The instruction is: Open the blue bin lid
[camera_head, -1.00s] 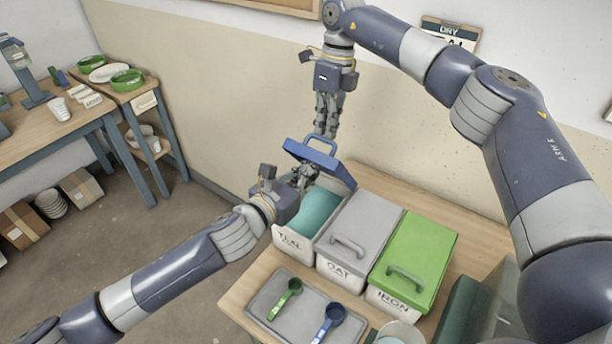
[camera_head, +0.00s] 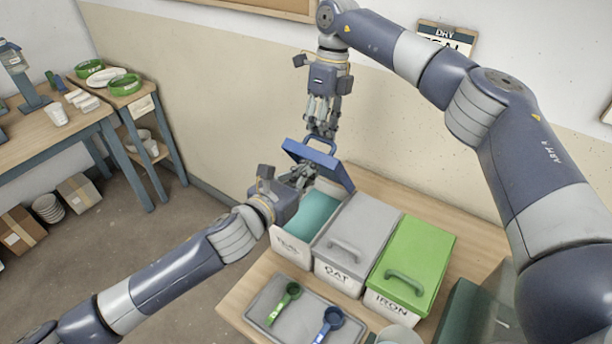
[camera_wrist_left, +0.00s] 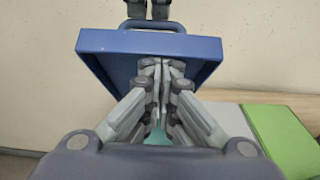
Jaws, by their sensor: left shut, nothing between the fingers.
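The blue lid (camera_head: 316,160) is tilted up at the back of the left bin, and teal contents (camera_head: 306,213) show in the open bin (camera_head: 290,246). My left gripper (camera_head: 308,174) is shut and empty, in front of the lid's underside. In the left wrist view the left fingers (camera_wrist_left: 162,72) lie together before the lid's inner face (camera_wrist_left: 105,72). My right gripper (camera_head: 321,132) is above and behind the lid, close to its handle (camera_head: 318,145). Whether its fingers are open or touch the handle cannot be told.
The grey-lidded bin (camera_head: 355,230) and green-lidded bin (camera_head: 412,262) stand to the right, both closed. A grey tray (camera_head: 262,305) with a green scoop (camera_head: 285,300) and a blue scoop (camera_head: 328,325) lies in front. A wall is close behind the bins.

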